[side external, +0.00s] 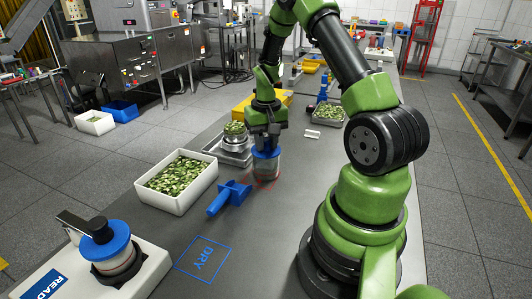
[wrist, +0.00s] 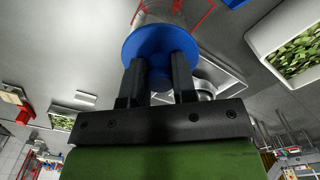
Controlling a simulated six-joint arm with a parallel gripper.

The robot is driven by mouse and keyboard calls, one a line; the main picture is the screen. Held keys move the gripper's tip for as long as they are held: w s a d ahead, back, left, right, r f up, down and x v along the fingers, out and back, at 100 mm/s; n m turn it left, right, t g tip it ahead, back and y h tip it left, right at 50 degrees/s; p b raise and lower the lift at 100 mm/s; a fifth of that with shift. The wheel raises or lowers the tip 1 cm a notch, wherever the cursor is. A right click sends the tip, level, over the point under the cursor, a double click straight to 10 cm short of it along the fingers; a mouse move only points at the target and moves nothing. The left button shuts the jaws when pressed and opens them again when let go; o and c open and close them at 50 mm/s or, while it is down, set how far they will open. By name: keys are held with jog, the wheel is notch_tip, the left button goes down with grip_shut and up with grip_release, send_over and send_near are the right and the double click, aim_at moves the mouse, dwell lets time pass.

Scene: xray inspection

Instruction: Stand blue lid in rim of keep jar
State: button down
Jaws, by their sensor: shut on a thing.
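My gripper (side external: 267,146) points down and is shut on the knob of a blue lid (side external: 266,153). In the wrist view, the two black fingers of my gripper (wrist: 156,64) flank the knob, and the lid's round disc (wrist: 150,42) lies beyond them. A clear jar (side external: 266,170) stands upright directly under the lid on the grey table; part of it shows in the wrist view (wrist: 160,12). The lid is at the jar's mouth and looks about level. I cannot tell whether it is seated in the rim, which the disc hides.
Red outlines (side external: 275,183) mark the table around the jar. A blue tool (side external: 229,197) and a white tray of green pieces (side external: 177,181) lie to the left. A metal scale (side external: 236,150) stands close behind. Another blue-lidded jar (side external: 107,246) sits on a white device. The "DRY" square (side external: 205,257) is empty.

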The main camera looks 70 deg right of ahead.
jog(key=c, duration=0.8)
grip_release()
jog(key=shift+c, duration=0.2)
notch_tip(320, 180, up, 10)
jog(key=shift+f, duration=0.2)
jog(key=shift+a+r, duration=0.15)
jog(key=shift+r, duration=0.2)
jog(key=s+a+r+n+t, duration=0.1)
jog(key=a+r+n+t, duration=0.25)
jog(key=a+r, duration=0.8)
jog(key=s+a+r+n+t+y, duration=0.1)
jog(key=s+a+n+t+y, duration=0.1)
jog(key=s+a, duration=0.7)
jog(key=a+t, duration=0.1)
jog(key=a, duration=0.2)
jog(key=shift+r+t, duration=0.2)
jog(key=shift+t, duration=0.15)
